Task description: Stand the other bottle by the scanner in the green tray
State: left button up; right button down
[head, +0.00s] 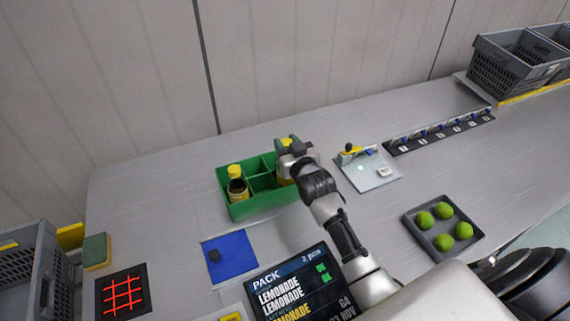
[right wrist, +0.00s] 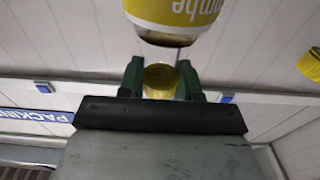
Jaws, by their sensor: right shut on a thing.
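The green tray (head: 262,208) stands on the bench and is split into compartments. One bottle (head: 237,187) with a yellow cap and dark body stands upright in its left compartment. My right gripper (head: 288,153) is over the tray's right part, shut on a second yellow bottle (head: 282,180) that is mostly hidden by the gripper. In the right wrist view the fingers (right wrist: 161,80) close around a yellow cap, and the bottle's yellow label (right wrist: 175,12) shows beyond. The scanner (head: 123,293), a black pad with a red grid, has no bottle on it. My left gripper is not in view.
A blue mat (head: 238,262) with a dark disc and a PACK screen (head: 295,285) lie in front of the tray. A sponge (head: 97,252) is at left. A grey tray of green balls (head: 475,238) and a small white board (head: 370,175) are at right.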

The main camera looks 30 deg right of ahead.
jog(key=shift+f, duration=0.3)
notch_tip(320, 180, down, 2)
jog(key=b, duration=0.2)
jog(key=shift+f+b, duration=0.15)
jog(key=shift+b, duration=0.2)
jog(key=shift+f, duration=0.3)
jog(key=shift+f+b, duration=0.15)
jog(key=shift+b, duration=0.2)
jog(key=c, duration=0.8)
grip_release()
